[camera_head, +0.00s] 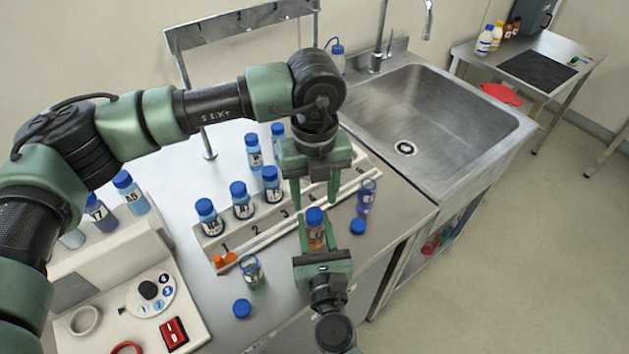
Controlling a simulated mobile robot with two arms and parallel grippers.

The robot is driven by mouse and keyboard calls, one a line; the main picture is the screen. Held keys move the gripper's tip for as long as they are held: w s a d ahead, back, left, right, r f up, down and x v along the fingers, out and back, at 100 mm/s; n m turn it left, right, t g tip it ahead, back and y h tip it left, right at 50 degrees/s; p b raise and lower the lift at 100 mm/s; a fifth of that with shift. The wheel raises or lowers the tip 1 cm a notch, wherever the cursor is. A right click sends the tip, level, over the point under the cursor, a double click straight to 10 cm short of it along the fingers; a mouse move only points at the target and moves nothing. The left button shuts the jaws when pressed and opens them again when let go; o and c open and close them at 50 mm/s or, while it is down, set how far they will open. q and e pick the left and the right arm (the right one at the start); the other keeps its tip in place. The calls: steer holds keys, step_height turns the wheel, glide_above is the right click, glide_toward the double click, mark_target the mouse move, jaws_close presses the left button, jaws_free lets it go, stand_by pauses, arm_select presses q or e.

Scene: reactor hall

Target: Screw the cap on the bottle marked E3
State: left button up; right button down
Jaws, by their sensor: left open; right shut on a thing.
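My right gripper (318,246) is shut on a small bottle (316,234) of amber liquid and comes up from the bottom of the head view. I cannot read its label. A blue cap (314,216) sits on its mouth; I cannot tell how tightly. My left gripper (315,200) is open and points down just above the cap, with its fingers on either side. Whether they touch it is unclear. An uncapped bottle (367,195) stands to the right, with a loose blue cap (358,227) near it. Another uncapped bottle (251,271) stands at left, with a loose blue cap (242,308).
A numbered rack (262,228) with several blue-capped bottles lies behind the grippers. A control panel (140,300) stands at left, by orange pieces (224,260). The sink (440,115) is at right. The bench's front right corner is bare.

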mark_target(314, 213)
arm_select(q)
steer(key=shift+f, duration=2.3)
